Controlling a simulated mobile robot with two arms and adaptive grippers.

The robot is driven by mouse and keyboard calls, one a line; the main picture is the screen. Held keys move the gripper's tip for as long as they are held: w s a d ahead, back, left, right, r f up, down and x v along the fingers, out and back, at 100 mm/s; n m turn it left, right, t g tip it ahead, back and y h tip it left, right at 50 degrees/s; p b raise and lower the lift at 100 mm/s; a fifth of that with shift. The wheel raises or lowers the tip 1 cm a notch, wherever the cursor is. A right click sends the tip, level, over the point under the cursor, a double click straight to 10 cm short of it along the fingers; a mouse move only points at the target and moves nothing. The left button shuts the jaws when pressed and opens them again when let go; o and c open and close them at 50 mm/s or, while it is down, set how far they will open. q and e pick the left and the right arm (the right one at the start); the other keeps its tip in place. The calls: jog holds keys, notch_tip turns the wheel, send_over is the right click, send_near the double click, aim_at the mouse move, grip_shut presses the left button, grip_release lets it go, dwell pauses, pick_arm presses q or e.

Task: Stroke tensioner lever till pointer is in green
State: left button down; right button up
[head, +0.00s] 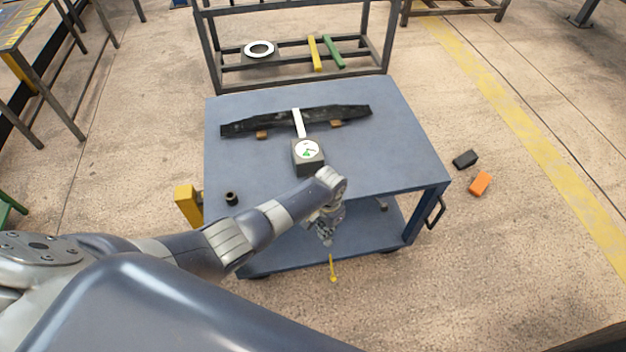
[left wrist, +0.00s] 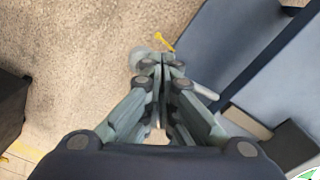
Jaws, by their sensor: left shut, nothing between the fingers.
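A dark gauge box (head: 308,165) with a round white dial (head: 307,149) stands on the blue cart (head: 375,165). The dial has a green patch; its pointer is too small to read. The dial's edge also shows in the left wrist view (left wrist: 307,174). A thin yellow piece with a rounded end (head: 333,270) shows below my left gripper (head: 328,242), and also in the left wrist view (left wrist: 164,42). I cannot tell whether it is the tensioner lever. My left gripper is shut and empty, pointing down beyond the cart's front edge. My right gripper is not in view.
A black leaf spring (head: 260,122) lies on wooden blocks, with a white strip (head: 299,123) by it. A small black cylinder (head: 231,198) stands at the cart's left, near a yellow block (head: 187,204). Black (head: 465,159) and orange (head: 480,183) blocks lie on the floor.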

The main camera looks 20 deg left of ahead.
pick_arm(q)
notch_tip(320, 180, down, 12)
jog(key=b, duration=0.9)
notch_tip(320, 180, up, 17)
jog(key=p, duration=1.6)
jog(key=shift+r, duration=1.2)
